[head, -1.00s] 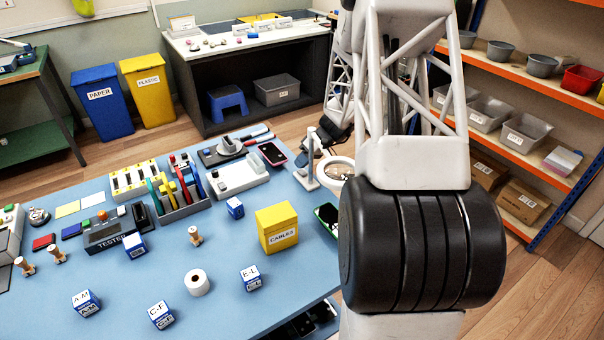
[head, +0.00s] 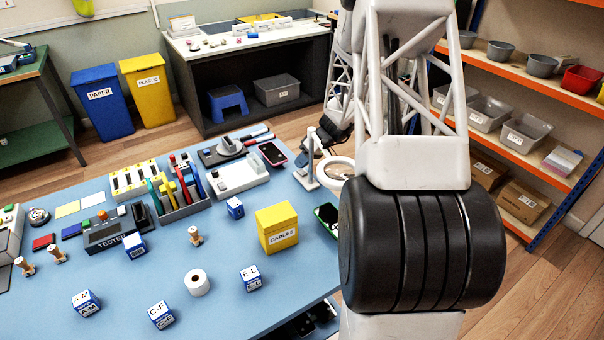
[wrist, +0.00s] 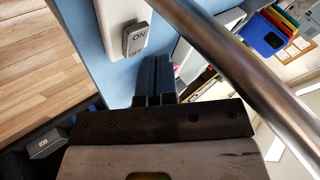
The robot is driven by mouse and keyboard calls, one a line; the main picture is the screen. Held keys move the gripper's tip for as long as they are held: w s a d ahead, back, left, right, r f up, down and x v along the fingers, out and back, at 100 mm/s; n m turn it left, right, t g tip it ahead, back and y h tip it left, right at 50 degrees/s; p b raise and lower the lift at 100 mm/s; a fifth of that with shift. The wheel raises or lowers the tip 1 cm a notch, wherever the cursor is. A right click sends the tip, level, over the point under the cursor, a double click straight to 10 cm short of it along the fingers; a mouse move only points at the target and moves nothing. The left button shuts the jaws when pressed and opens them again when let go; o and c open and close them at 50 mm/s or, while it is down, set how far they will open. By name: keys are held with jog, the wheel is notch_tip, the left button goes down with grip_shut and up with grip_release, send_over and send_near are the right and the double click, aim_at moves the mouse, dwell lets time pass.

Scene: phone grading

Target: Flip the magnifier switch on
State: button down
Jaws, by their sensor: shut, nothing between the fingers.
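The magnifier stands at the table's right edge in the head view, with a white base and post (head: 308,178) and a round lens ring (head: 336,167). In the wrist view its grey switch (wrist: 135,40), marked ON and OFF, sits on the white base (wrist: 113,14). I cannot tell which way the switch is set. My gripper (wrist: 154,62) is shut and empty, its fingertips just beside the OFF end of the switch; whether they touch is unclear. In the head view my gripper (head: 334,138) is a dark shape behind the post, partly hidden.
A metal tube (wrist: 235,65) crosses the wrist view close to the right of my fingers. A red-edged phone (head: 271,154), a white device (head: 238,177) and a yellow CABLES box (head: 277,228) stand left of the magnifier. A green-rimmed tray (head: 327,218) lies in front.

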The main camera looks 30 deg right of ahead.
jog(key=shift+s+a+f, duration=0.1)
jog(key=shift+s+f, duration=0.1)
jog(key=shift+f, duration=0.85)
dwell(1.0)
jog(key=shift+r, duration=0.2)
jog(key=shift+w+r, duration=0.15)
jog(key=shift+r, duration=0.35)
jog(key=shift+r, duration=0.2)
jog(key=shift+w+r, duration=0.2)
jog(key=shift+r, duration=1.05)
jog(key=shift+w+r, duration=0.2)
jog(key=shift+r, duration=1)
